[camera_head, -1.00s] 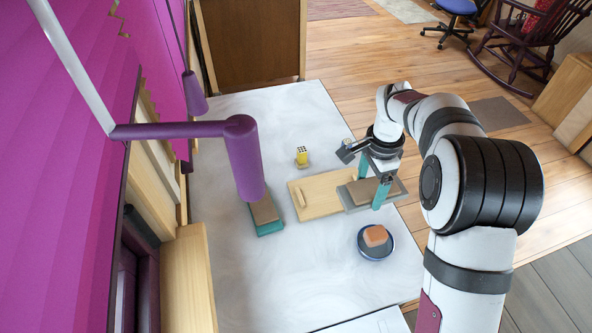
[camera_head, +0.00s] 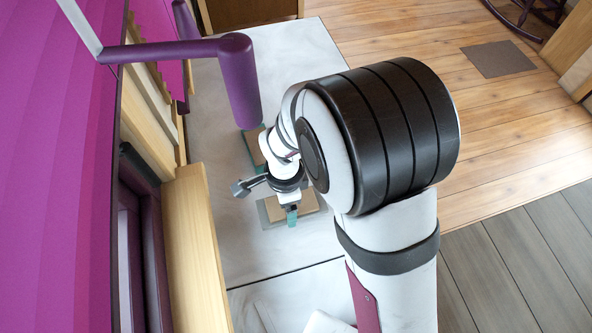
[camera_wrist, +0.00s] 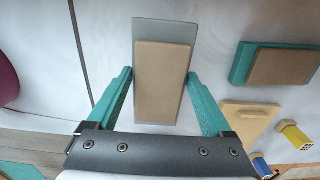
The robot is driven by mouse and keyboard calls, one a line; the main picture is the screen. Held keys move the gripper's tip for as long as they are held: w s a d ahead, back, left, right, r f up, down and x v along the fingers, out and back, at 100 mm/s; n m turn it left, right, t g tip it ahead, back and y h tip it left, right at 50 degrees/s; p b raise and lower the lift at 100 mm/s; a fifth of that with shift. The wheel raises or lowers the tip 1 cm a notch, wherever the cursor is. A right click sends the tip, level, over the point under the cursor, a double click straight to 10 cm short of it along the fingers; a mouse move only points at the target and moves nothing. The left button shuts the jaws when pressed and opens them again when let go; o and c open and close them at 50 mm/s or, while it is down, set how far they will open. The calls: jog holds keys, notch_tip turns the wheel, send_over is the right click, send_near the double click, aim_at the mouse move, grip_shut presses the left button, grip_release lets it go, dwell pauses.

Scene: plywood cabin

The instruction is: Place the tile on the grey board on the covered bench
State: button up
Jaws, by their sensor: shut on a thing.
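The brown tile (camera_wrist: 163,80) lies flat on the grey board (camera_wrist: 168,31), with grey showing around it. My gripper (camera_wrist: 162,76) is shut across the board, one teal finger at each long side, and the tile sits between the fingers. In the head view the board (camera_head: 270,217) and tile (camera_head: 304,203) show below my wrist, over the pale covered bench (camera_head: 250,262). My gripper (camera_head: 284,214) is partly hidden there by my arm. I cannot tell whether the board touches the bench.
A teal block with a brown top (camera_wrist: 283,66) lies nearby on the bench, also seen in the head view (camera_head: 248,150). A wooden board (camera_wrist: 247,117) and a yellow dotted piece (camera_wrist: 293,134) are at lower right in the wrist view. A purple post (camera_head: 238,80) overhangs the bench.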

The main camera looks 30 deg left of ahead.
jog(key=shift+f, duration=1.85)
jog(key=shift+f, duration=0.1)
jog(key=o, duration=1.4)
notch_tip(320, 180, up, 12)
jog(key=shift+r, duration=0.1)
jog(key=d+r, duration=0.6)
jog(key=d, duration=0.6)
jog(key=s+d+r+n+y, duration=0.1)
jog(key=s+d+r+n, duration=0.2)
jog(key=s+d, duration=0.6)
jog(key=shift+s+d+y, duration=0.25)
jog(key=shift+d+y, duration=0.15)
jog(key=shift+d, duration=0.7)
